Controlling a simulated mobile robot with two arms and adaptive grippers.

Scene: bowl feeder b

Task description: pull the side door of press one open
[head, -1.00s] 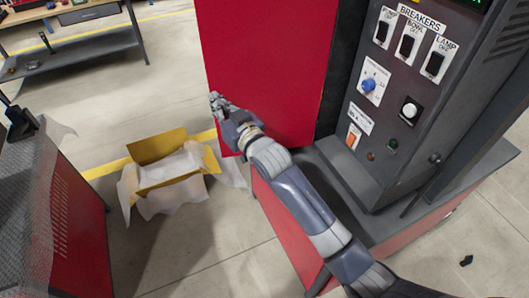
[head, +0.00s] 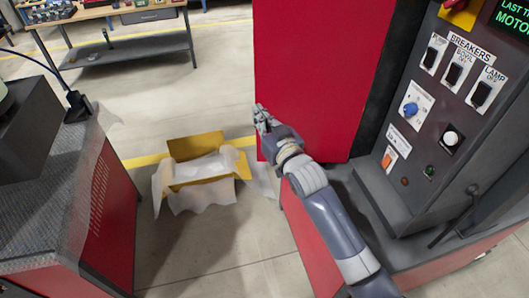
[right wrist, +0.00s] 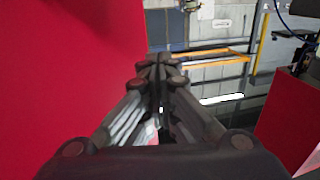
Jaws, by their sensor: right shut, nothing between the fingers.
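A large flat red panel (head: 318,70), which looks like the side door of press one, stands upright left of the grey control face (head: 445,110). A dark strip lies between them; I cannot tell how far the door is open. No handle shows. My right gripper (head: 260,116) is shut and empty at the panel's lower left edge. In the right wrist view, the closed fingers (right wrist: 160,68) point past the red panel (right wrist: 65,70), which fills the left side. Whether they touch it is unclear. My left gripper is out of view.
An open yellow box (head: 205,165) with white wrapping lies on the floor to the left. A red cabinet with a grey top (head: 50,190) stands at the left. A workbench (head: 120,35) is at the back. Bare floor lies between.

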